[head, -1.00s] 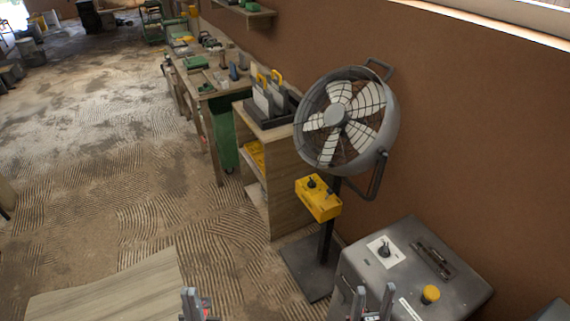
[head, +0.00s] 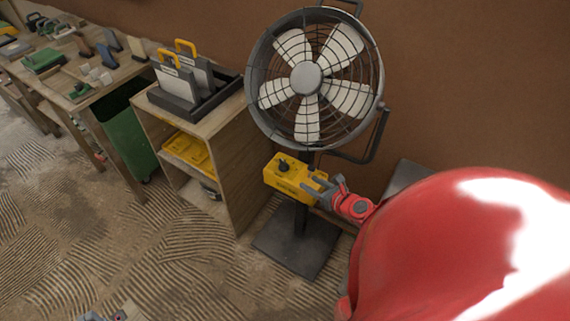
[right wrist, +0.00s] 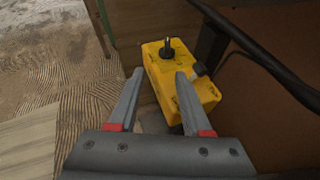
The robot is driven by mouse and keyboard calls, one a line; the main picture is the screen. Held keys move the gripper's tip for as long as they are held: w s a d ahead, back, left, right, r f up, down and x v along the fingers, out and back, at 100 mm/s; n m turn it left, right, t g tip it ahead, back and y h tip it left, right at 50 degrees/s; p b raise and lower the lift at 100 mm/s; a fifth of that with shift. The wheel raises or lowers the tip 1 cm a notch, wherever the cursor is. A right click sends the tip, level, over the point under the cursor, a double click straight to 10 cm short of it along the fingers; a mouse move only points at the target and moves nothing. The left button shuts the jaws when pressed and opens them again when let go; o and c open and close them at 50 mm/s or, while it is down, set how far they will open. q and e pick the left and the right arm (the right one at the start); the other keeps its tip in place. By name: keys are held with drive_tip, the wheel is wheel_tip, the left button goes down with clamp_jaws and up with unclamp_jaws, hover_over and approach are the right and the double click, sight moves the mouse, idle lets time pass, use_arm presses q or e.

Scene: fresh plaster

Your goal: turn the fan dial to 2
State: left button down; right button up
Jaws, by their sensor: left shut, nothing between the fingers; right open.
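The grey fan (head: 308,78) stands on a dark post. Below its head is a yellow control box (head: 276,181), which also shows in the right wrist view (right wrist: 181,88). A black dial (head: 283,165) sits on the box's top, and it stands up in the right wrist view (right wrist: 167,49); its setting is too small to read. My right gripper (head: 314,184) is open and empty at the box's right end, with the dial beyond its fingertips (right wrist: 159,73). My left gripper (head: 104,316) is shut and empty at the bottom edge, mostly cut off.
A wooden shelf (head: 222,155) with yellow bins stands left of the fan. A workbench (head: 122,75) with tools and a green bin (head: 130,137) are further left. The fan's base plate (head: 297,250) lies on the floor. My red arm covers the lower right.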

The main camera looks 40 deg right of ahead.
drive_tip(key=d, duration=0.1)
drive_tip(key=b, duration=0.3)
approach(286, 164)
drive_tip(key=shift+w+a+f, duration=0.15)
drive_tip(key=shift+w+f, duration=0.05)
drive_tip(key=shift+f, duration=0.1)
drive_tip(key=x, duration=0.8)
drive_tip(key=shift+d+r, duration=0.25)
drive_tip(key=shift+d, duration=0.05)
drive_tip(key=shift+b+x, duration=0.3)
drive_tip(key=shift+x, duration=0.5)
drive_tip(key=shift+a, duration=0.1)
clamp_jaws()
